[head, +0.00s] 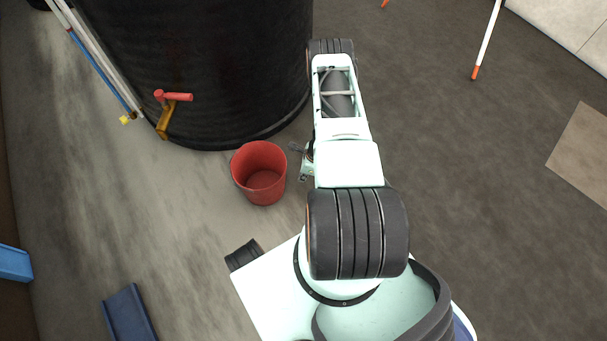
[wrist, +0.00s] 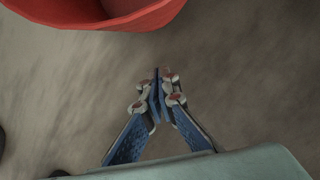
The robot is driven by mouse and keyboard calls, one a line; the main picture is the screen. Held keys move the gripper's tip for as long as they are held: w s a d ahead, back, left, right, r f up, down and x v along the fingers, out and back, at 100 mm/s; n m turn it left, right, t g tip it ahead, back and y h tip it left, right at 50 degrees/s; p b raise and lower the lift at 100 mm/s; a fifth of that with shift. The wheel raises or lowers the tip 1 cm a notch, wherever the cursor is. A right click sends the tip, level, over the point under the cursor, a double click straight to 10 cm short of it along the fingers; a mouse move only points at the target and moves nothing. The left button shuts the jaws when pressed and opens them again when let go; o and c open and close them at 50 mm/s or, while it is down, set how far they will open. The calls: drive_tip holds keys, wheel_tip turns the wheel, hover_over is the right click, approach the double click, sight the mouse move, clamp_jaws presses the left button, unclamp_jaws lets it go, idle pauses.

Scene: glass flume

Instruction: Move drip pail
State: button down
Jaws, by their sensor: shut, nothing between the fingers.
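The drip pail (head: 259,173) is a red, open-topped bucket standing upright on the floor, and it looks empty. It is in front of the big black tank, below the tap. In the wrist view, part of the pail (wrist: 110,18) shows at the top edge, cut off by the frame. My gripper (wrist: 160,75) is shut and empty, its fingertips together below the pail's rim in that view and apart from it. In the head view my gripper (head: 296,148) shows only partly, just right of the pail, with the rest hidden by my arm.
The black ribbed tank (head: 200,60) blocks the back, with a red-handled brass tap (head: 168,110) on its side. Poles (head: 100,60) lean at its left. A dark blue object (head: 129,314) lies at the lower left. Floor left of the pail is clear.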

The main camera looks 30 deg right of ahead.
drive_tip(key=b+x, duration=0.1)
drive_tip(key=x, duration=0.3)
drive_tip(key=shift+f+b, duration=0.2)
drive_tip(key=shift+b, duration=0.1)
drive_tip(key=shift+w+a+r+b, duration=0.1)
drive_tip(key=shift+w+a+b, duration=0.25)
drive_tip(key=shift+w+a, duration=0.55)
drive_tip(key=shift+w+a+r, duration=0.15)
drive_tip(key=shift+w+a, duration=0.25)
drive_tip(key=shift+a, duration=0.2)
